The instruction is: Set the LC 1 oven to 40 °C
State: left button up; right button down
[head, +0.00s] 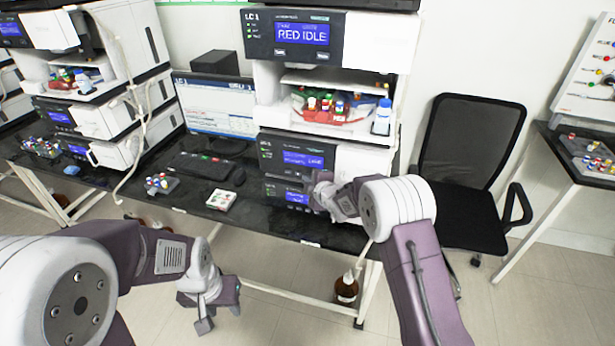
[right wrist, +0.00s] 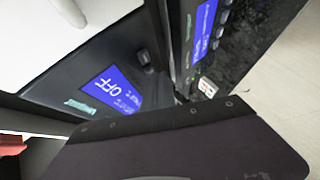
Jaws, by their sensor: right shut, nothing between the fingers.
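The LC 1 stack stands at the middle in the head view, its top module (head: 293,35) reading "RED IDLE". Below the vial bay is a dark-fronted module (head: 275,153) with a blue display and a white panel to its right. In the right wrist view a display (right wrist: 110,90) on a dark front reads "OFF", upside down; temperature digits are not legible. My right gripper (head: 314,190) is shut and empty, close to the lower modules' fronts.
A lower module (head: 270,190) with its own display sits beneath. A monitor (head: 215,105), keyboard (head: 203,166) and vial rack (head: 162,184) are left of the stack. A black chair (head: 465,150) stands right. A brown bottle (head: 347,288) is under the bench.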

jog(key=shift+w, duration=0.15)
dwell(0.4)
jog(key=shift+s+a+b, duration=0.2)
jog(key=shift+s+b, duration=0.45)
jog(key=shift+s, duration=0.2)
